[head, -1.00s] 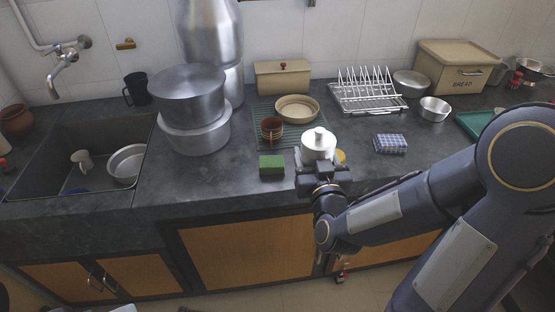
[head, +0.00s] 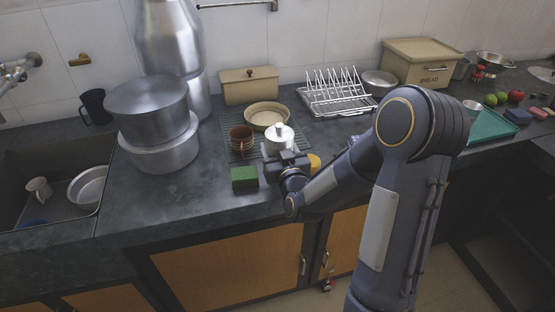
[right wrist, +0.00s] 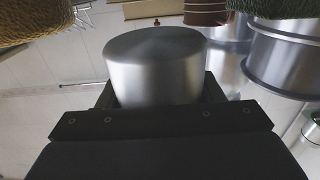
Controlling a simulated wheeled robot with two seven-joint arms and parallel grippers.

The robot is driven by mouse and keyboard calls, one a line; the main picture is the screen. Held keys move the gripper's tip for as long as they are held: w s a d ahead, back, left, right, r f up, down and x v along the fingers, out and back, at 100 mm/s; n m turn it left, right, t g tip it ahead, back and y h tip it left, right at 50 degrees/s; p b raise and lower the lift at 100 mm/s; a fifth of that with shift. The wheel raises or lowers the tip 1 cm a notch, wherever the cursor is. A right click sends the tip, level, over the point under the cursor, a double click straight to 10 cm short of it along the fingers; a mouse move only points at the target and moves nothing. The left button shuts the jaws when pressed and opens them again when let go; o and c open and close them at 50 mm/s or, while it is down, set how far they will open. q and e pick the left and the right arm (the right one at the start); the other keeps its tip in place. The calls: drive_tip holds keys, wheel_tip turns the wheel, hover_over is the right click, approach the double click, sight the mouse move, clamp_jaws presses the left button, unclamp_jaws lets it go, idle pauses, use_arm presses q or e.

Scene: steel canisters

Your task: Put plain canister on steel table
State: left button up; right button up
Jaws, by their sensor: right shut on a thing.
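The plain canister (head: 279,138) is a small silvery steel can with a knobbed lid, near the front right of the green mat. My right gripper (head: 284,158) is shut on it from the front. In the right wrist view the canister (right wrist: 155,68) sits between the fingers (right wrist: 158,95), its smooth metal side facing the camera. I cannot tell whether its bottom touches the counter. No steel table is recognisable in these views. My left gripper is not in view.
On the dark counter (head: 190,193), a green sponge (head: 244,178), red-brown cups (head: 241,139) and a beige bowl (head: 267,115) stand near the canister. Large steel pots (head: 160,150) are left, a dish rack (head: 338,98) behind right, a teal tray (head: 488,126) far right.

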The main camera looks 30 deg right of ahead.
drive_tip(key=shift+w+d+f, duration=0.25)
drive_tip(key=shift+w+f, duration=0.2)
drive_tip(key=shift+f, duration=0.05)
drive_tip(key=shift+w+f, duration=0.1)
drive_tip(key=shift+f, duration=1.6)
drive_tip(key=shift+f+b, duration=0.2)
drive_tip(key=shift+b, duration=0.1)
drive_tip(key=o, duration=1.1)
